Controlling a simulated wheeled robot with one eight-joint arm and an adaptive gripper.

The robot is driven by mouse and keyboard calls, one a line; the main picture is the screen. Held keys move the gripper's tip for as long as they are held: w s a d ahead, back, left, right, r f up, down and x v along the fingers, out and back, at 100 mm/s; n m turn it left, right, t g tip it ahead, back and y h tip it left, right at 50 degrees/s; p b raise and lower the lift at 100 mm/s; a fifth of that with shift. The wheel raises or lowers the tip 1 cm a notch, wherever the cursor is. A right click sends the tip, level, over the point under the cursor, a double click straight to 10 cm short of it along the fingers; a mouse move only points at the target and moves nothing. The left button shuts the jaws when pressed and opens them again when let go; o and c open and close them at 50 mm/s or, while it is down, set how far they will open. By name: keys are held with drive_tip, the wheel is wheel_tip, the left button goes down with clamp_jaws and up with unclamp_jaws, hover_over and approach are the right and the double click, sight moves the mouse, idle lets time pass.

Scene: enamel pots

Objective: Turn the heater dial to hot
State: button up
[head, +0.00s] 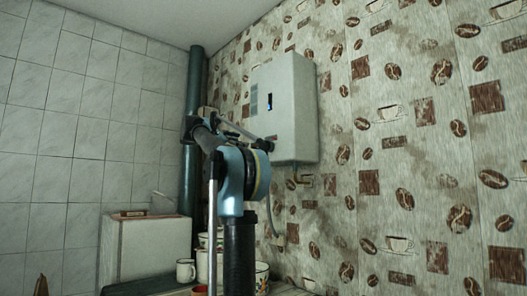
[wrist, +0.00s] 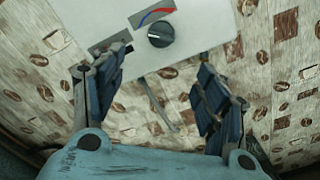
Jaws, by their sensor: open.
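The heater is a pale box (head: 285,105) high on the patterned wall in the head view; its lower front (wrist: 195,25) fills the top of the wrist view. The dark round dial (wrist: 160,35) sits on that front, below a blue and red arc (wrist: 152,15). A pale mark shows on the dial's left part, but its exact setting is hard to tell. My gripper (wrist: 162,62) is open and empty, with its two blue fingers below and to either side of the dial, apart from it. In the head view my arm hides the dial.
A dark green vertical pipe (head: 193,95) stands in the corner. A white mug (head: 186,270) and enamel pots (head: 262,276) stand low behind my arm. The wall right of the heater is free.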

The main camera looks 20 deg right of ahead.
sight(269, 147)
drive_tip(key=x, duration=1.6)
drive_tip(key=shift+d, duration=0.35)
drive_tip(key=shift+w+f, duration=0.1)
drive_tip(key=c, duration=1.1)
